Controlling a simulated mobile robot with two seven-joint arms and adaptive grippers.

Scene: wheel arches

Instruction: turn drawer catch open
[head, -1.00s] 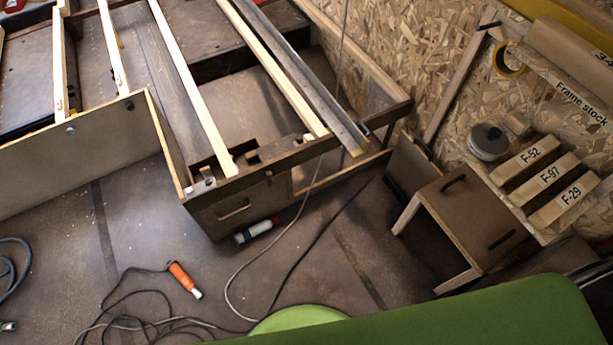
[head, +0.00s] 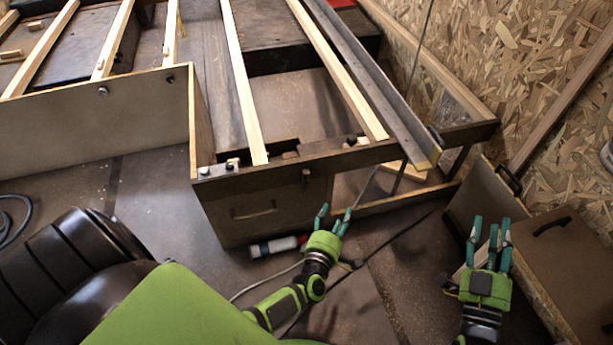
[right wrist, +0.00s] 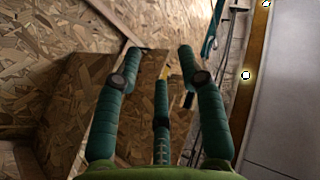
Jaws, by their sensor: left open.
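The drawer front (head: 253,212), a dark brown panel with a slot handle, stands closed below the bed frame's front rail. A small brown peg-like catch (head: 306,177) sits at its upper right, just under the rail. My left gripper (head: 334,219) is open and empty, below and to the right of the catch, apart from it in the picture. My right gripper (head: 489,240) is further right, in front of the brown box-like unit. In the right wrist view its fingers (right wrist: 158,75) are spread with nothing between them.
A cable runs across the floor. The brown unit (head: 565,260) with black handles stands at the right, by the chipboard wall (head: 500,70).

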